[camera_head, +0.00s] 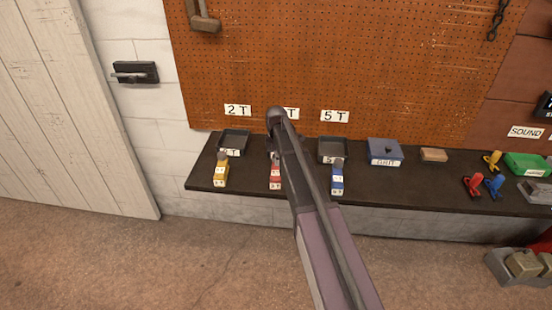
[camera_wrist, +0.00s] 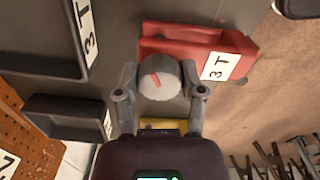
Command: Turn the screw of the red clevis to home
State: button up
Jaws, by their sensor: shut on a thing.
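The red clevis (camera_wrist: 184,45) lies on the dark bench in the wrist view, with a white "3 T" label on its right part. Its screw is a round grey knob (camera_wrist: 168,88) with a red mark that points up and slightly left in that picture. My gripper (camera_wrist: 161,76) has one finger on each side of the knob and is shut on it. In the head view the red clevis (camera_head: 275,183) stands mid-bench, partly hidden behind my arm, which also hides the gripper's hold.
A yellow clevis (camera_head: 220,176) stands to the left and a blue clevis (camera_head: 337,183) to the right. Dark trays (camera_head: 234,138) sit behind them against the pegboard. A blue box (camera_head: 384,150) stands farther right.

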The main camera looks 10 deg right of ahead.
jog(key=m, duration=1.1)
jog(key=shift+m, duration=0.3)
jog(key=m, duration=1.1)
jog(key=o, duration=1.2)
jog(key=shift+c, duration=0.2)
